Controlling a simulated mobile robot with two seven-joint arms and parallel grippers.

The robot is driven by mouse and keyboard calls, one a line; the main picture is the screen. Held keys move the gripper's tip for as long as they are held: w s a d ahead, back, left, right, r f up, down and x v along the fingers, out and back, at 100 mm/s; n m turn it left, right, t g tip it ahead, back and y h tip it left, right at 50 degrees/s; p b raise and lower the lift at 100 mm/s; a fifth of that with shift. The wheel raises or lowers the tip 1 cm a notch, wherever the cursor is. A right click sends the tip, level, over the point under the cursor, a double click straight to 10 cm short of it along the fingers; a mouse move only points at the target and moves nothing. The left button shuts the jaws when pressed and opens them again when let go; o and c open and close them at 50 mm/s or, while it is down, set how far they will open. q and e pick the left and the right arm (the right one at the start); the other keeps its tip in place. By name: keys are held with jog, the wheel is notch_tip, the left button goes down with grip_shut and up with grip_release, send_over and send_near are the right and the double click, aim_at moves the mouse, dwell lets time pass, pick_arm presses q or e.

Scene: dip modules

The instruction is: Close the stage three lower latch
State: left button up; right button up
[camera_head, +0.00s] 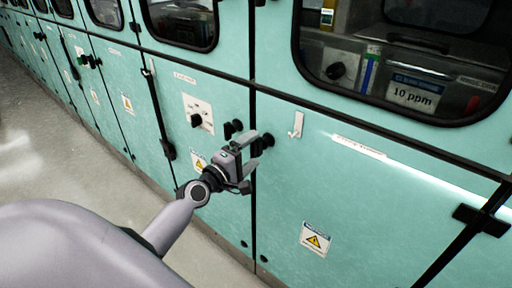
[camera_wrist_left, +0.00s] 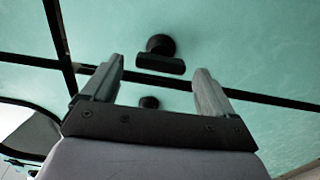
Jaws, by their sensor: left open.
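Two black latch knobs sit on either side of a vertical seam between teal cabinet doors: a left knob (camera_head: 233,128) and a right latch (camera_head: 263,141). Which stage they belong to cannot be read. My left gripper (camera_head: 251,150) is open and empty, just below and in front of them, with its fingers pointing at the right one. In the left wrist view, a black latch with a round base and a flat handle (camera_wrist_left: 160,62) shows beyond and between the open fingertips. A second black knob (camera_wrist_left: 149,102) shows lower between the fingers, across the dark seam. My right gripper is out of view.
A white hook (camera_head: 296,125) is on the door to the right of the latches. A white plate with a black knob (camera_head: 197,118) is to the left. A dark window (camera_head: 400,50) is above right. Grey floor (camera_head: 60,160) is free at left.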

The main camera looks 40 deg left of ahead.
pick_arm(q)
jog(key=s, duration=0.4)
jog(key=shift+a, duration=0.15)
jog(key=shift+f, duration=0.1)
dwell(0.3)
jog(key=s+d+f+m+g, duration=0.3)
jog(key=s+d+f+m, duration=0.4)
jog(key=s+f+m, duration=0.3)
jog(key=s+d+f+m+g, duration=0.4)
jog(key=s+d+f+m, duration=0.4)
jog(key=s+f+m, duration=0.1)
jog(key=shift+s+d+f+m+g+h, duration=0.15)
jog(key=shift+s+f+m+g+h, duration=0.2)
jog(key=shift+f, duration=0.35)
